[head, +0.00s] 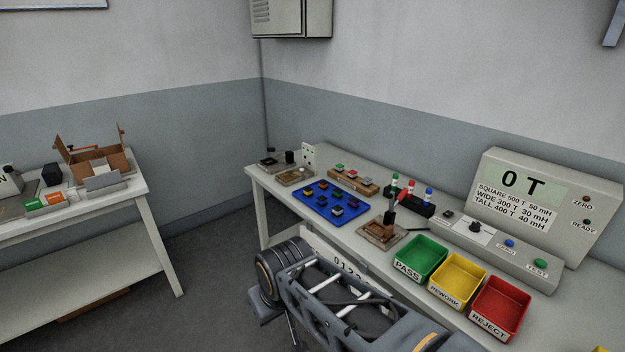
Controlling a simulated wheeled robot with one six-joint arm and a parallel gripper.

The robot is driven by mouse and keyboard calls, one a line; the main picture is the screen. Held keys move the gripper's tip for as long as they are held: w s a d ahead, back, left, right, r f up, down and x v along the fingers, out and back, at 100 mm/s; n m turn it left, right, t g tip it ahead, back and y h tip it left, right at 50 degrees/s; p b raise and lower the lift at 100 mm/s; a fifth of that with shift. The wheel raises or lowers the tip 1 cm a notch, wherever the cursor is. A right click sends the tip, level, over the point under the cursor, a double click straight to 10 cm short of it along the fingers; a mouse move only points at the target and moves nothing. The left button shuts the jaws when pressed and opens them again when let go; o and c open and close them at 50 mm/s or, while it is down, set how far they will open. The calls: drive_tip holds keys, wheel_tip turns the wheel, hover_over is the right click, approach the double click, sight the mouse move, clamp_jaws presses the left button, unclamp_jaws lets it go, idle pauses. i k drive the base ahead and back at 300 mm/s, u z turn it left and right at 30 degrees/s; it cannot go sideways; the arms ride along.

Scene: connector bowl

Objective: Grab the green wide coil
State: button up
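Several small coils sit on a blue tray (299,198) on the right-hand bench, with differently coloured tops. One near the tray's right side looks green-topped (352,202). Which one is the green wide coil is too small to tell. More small blocks with red and green tops stand on a brown wooden holder (332,178) behind the tray. My arm shows at the bottom centre, in front of the bench. I cannot make out my gripper's fingertips, and no coil is seen held.
Green PASS (405,271), yellow REWORK (442,289) and red REJECT (482,312) bins line the bench's front. A brown fixture (370,234) stands left of them. A display unit (570,205) reads "0 T". Another table (140,192) with a cardboard box (120,160) is at left.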

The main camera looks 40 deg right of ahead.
sight(337, 193)
drive_tip(key=i, duration=3.6)
drive_tip(key=z, duration=3.65)
